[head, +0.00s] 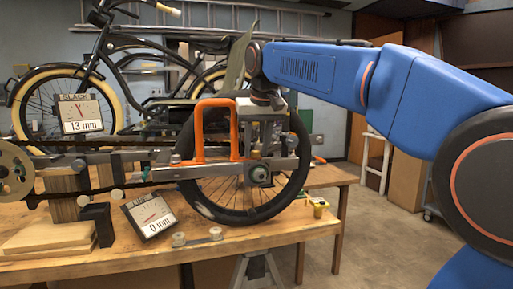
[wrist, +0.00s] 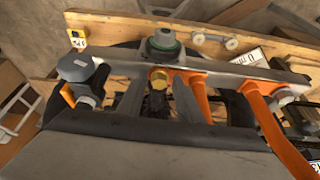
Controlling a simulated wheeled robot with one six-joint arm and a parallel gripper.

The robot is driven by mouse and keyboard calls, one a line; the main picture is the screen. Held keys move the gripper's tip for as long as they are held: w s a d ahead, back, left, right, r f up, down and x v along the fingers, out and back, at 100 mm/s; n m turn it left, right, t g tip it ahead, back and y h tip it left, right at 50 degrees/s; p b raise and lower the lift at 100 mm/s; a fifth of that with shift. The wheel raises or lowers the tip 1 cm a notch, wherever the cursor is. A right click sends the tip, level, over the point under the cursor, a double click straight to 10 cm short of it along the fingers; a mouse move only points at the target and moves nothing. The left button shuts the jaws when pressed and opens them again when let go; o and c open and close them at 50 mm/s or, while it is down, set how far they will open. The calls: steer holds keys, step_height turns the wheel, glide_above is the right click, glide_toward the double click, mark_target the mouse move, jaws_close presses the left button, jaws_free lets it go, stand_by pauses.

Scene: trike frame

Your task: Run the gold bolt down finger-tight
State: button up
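The gold bolt (wrist: 158,76) shows in the wrist view, at the near edge of the grey metal frame bar (wrist: 215,70). My gripper (wrist: 160,88) has its two dark fingers apart, one on each side of the bolt, with a gap visible between them. I cannot tell whether either finger touches the bolt. In the head view my gripper (head: 262,110) points down over the frame beside the rear wheel (head: 215,205). The bolt is not distinguishable there.
An orange bracket (head: 234,130) rises beside my gripper. A green-ringed axle nut (wrist: 165,42) and a grey bolt head (wrist: 75,67) flank the bolt.

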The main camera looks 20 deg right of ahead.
steer(key=shift+d+f+n, duration=0.1)
steer(key=shift+f+n, duration=0.05)
steer(key=shift+n, duration=0.45)
steer(key=shift+d+n+y, duration=0.1)
steer(key=shift+n+y, duration=0.4)
steer(key=shift+n, duration=0.4)
steer(key=shift+w+d+n+y, duration=0.1)
steer(key=shift+n+y, duration=0.2)
steer(key=shift+n, duration=0.6)
steer(key=shift+n+y, duration=0.3)
steer(key=shift+n, duration=0.5)
